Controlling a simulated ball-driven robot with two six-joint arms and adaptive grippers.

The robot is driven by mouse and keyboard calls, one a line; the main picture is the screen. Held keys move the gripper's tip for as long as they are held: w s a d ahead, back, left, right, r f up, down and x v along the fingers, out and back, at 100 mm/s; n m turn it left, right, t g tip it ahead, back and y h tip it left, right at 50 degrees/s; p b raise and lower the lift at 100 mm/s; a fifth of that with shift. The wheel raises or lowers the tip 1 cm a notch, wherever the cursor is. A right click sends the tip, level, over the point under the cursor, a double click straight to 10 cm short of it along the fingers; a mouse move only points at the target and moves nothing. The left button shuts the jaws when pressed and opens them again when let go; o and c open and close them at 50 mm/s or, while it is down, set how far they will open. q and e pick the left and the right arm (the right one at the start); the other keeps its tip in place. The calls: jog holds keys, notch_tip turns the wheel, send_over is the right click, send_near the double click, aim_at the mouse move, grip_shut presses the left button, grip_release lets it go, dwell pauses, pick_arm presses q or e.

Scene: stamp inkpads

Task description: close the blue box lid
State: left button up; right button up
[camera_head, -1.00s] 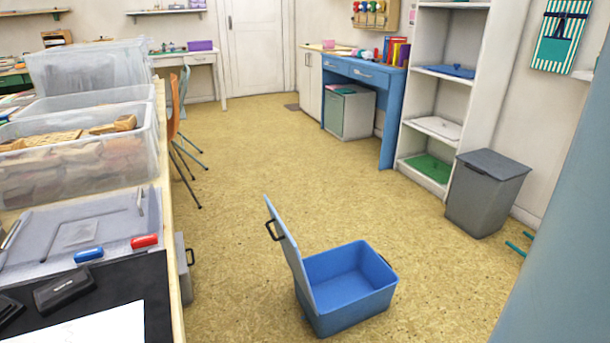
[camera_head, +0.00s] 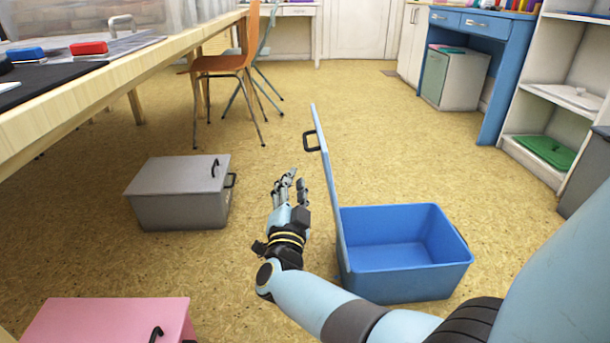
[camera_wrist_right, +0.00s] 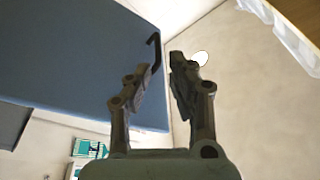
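The blue box (camera_head: 400,268) stands on the floor with its open inside facing up, and it looks empty. Its blue lid (camera_head: 327,180) stands up along the box's left side, with a dark handle (camera_head: 312,141) on its outer face. My right gripper (camera_head: 294,181) is just left of the lid, on its outer side, below the handle in the picture. In the right wrist view, the gripper's fingers (camera_wrist_right: 161,68) are apart with nothing between them. The lid fills the upper left there, and its handle (camera_wrist_right: 154,48) shows by the left fingertip; contact cannot be told. My left gripper is out of view.
A grey lidded box (camera_head: 180,208) stands left of my gripper, and a pink one (camera_head: 105,322) at the front left. A wooden table (camera_head: 130,75) runs along the left, with an orange chair (camera_head: 225,65) beside it. Floor beyond the blue box is clear.

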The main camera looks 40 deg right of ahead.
aim_at(306, 142)
jog(key=w+d+r+m+h+b, duration=0.1)
jog(key=w+d, duration=0.1)
jog(key=w+d+r+g+b, duration=0.1)
jog(key=w+d, duration=0.1)
jog(key=d, duration=0.1)
jog(key=w+d+r+m+h+b, duration=0.1)
jog(key=w+d, duration=0.1)
jog(key=shift+w+d+r+m+g+h, duration=0.2)
jog(key=shift+w+d+m+g+h, duration=0.1)
jog(key=shift+w, duration=0.05)
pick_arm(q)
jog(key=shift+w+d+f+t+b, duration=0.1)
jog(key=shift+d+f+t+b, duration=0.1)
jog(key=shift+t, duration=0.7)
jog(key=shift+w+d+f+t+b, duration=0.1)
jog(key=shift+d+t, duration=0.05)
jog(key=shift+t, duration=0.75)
pick_arm(e)
jog(key=shift+w+d+r, duration=0.3)
jog(key=shift+w+d, duration=0.15)
jog(key=shift+d, duration=0.05)
grip_shut()
